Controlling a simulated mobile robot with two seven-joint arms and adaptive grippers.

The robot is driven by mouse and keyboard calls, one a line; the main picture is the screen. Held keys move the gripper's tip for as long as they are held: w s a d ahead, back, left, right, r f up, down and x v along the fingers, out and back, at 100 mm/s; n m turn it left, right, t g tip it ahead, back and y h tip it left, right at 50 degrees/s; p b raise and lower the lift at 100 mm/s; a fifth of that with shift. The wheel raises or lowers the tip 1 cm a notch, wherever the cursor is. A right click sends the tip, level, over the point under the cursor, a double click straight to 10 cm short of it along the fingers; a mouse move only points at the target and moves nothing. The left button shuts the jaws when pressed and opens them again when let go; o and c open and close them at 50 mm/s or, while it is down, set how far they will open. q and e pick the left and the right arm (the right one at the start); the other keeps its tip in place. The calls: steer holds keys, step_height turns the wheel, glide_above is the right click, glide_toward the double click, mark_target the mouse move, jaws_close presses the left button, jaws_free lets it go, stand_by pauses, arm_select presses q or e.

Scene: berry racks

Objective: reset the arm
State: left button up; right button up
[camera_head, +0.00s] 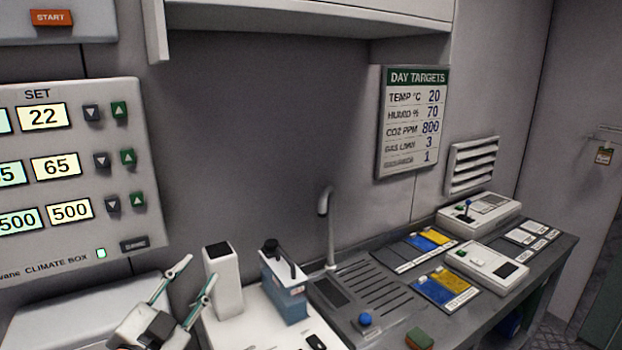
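My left gripper (197,271) is at the bottom left of the head view, with its two fingers pointing up and to the right. The fingers are spread apart and nothing is between them. It is in front of a white box-shaped unit below the climate panel (75,185). A white upright block (223,280) stands just to the right of the fingertips. Whether the gripper touches anything cannot be told. My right gripper is not in the view.
A blue-grey device (283,290) and a curved tap (326,225) stand right of the gripper. The counter (400,312) carries blue-and-yellow trays and white instruments. A wall cabinet (310,15) overhangs above. A targets board (412,122) hangs on the wall.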

arm_select(q)
steer(key=s+a+f+n+g+y, duration=0.1)
steer(key=s+a+f+g+y, duration=0.3)
steer(key=f, duration=0.6)
steer(key=s+a+f+g, duration=0.3)
steer(key=s+f, duration=0.3)
steer(key=f, duration=0.4)
steer(key=s+a+f+n+g+y, duration=0.1)
steer(key=s+a+f+g+y, duration=0.1)
steer(key=s+a+f, duration=0.35)
steer(key=s+a+f+n+g+y, duration=0.1)
steer(key=s+a+f+g+y, duration=0.1)
steer(key=s, duration=0.6)
steer(key=w+d+f+n+t+h, duration=0.2)
steer(key=d+f+h, duration=0.5)
steer(key=d+f, duration=0.6)
steer(key=shift+w+d+f+n+t+h, duration=0.35)
steer(key=shift+d+t, duration=0.25)
steer(key=shift+d, duration=1.1)
